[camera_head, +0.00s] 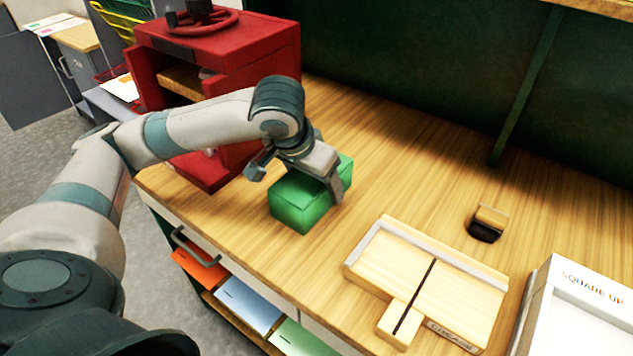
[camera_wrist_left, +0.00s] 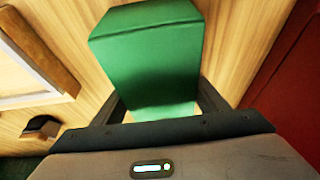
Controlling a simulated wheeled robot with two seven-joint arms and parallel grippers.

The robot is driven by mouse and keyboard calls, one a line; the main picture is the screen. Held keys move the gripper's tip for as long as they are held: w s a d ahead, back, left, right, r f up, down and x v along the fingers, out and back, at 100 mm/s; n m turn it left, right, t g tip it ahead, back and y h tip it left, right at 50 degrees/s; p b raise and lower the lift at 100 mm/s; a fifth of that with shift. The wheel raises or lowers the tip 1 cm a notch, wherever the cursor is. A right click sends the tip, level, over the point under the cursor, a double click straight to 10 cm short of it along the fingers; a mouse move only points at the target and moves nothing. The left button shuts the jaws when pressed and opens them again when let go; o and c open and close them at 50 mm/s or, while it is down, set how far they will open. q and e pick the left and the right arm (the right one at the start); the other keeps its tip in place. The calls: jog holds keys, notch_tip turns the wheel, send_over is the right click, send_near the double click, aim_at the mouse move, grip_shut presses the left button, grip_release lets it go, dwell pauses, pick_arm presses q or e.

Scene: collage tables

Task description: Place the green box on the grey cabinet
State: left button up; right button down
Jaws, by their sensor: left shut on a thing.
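I cannot tell whether the box touches the tabletop. A grey cabinet (camera_head: 77,68) with a wooden top stands at the far upper left, partly cut off by other furniture. My right gripper is not in view.
A wooden creasing board (camera_head: 435,285) and a white "SQUARE UP" tray (camera_head: 545,300) lie to the right. The wooden tabletop (camera_head: 400,150) is clear behind the box.

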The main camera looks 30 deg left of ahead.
pick_arm(q)
jog(key=o, duration=1.1)
jog(key=shift+f, duration=0.1)
jog(key=p+v, duration=0.1)
jog(key=v, duration=1)
jog(key=shift+w, duration=0.15)
jog(key=shift+s+r, duration=0.25)
jog(key=shift+r, duration=0.4)
jog(key=shift+o, duration=0.4)
